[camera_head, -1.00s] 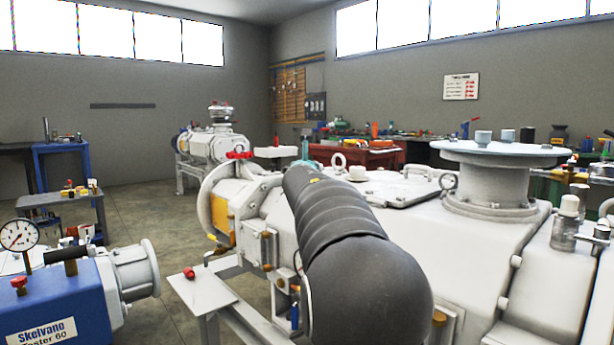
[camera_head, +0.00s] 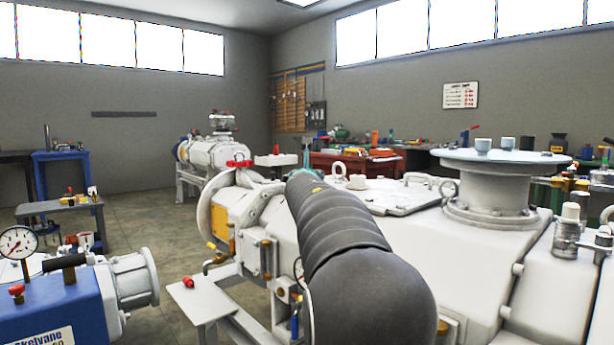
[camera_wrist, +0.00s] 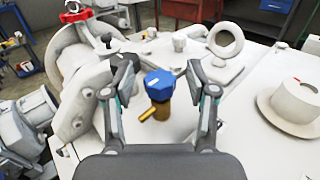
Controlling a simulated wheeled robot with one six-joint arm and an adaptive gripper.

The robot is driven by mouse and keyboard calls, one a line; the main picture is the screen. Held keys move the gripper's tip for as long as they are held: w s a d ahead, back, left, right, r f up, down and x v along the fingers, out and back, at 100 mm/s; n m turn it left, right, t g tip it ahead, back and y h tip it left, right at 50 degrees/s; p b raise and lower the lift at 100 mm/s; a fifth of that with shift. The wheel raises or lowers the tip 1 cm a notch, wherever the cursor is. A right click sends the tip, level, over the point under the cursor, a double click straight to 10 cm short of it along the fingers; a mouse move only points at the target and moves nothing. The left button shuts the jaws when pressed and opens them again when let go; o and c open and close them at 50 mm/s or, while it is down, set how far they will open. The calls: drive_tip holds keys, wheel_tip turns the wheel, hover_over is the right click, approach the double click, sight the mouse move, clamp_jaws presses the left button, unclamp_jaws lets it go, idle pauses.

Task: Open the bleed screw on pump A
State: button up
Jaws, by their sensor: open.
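A blue knob-headed screw (camera_wrist: 158,84) with a brass body and side spout stands upright on a white pump top in the wrist view. My gripper (camera_wrist: 159,70) is open, with one finger on each side of the blue head and gaps between. It holds nothing. The large white pump (camera_head: 480,250) fills the right of the head view. My dark ribbed arm reaches over it and hides most of my gripper, leaving only a small teal part showing. The blue screw cannot be made out in the head view. I see no letter marking this pump as A.
A lifting ring (camera_wrist: 225,40) and a white flanged cap (camera_wrist: 297,103) stand right of the screw. A red-handled valve (camera_wrist: 76,14) is at upper left. A blue vacuum unit (camera_head: 60,300) with a gauge stands at left.

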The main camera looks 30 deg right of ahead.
drive_tip(key=v, duration=1.1)
drive_tip(key=shift+s+a+r, duration=0.1)
drive_tip(key=shift+s+a, duration=0.1)
drive_tip(key=shift+s, duration=0.15)
drive_tip(key=s+a+f+m+g+y+p, duration=0.3)
drive_tip(key=s+a+f+m+g+y, duration=0.1)
drive_tip(key=s+a+f+m, duration=0.8)
drive_tip(key=s+a+f+m+g+y+p, duration=0.3)
drive_tip(key=s+a+f+m+g+y, duration=0.2)
drive_tip(key=s+a+f+m, duration=0.7)
drive_tip(key=s+a+m+y, duration=0.1)
drive_tip(key=s+a+m, duration=0.2)
drive_tip(key=s+m, duration=0.2)
drive_tip(key=shift+s+a+f, duration=0.2)
drive_tip(key=shift+s+f, duration=0.15)
drive_tip(key=shift+s, duration=0.7)
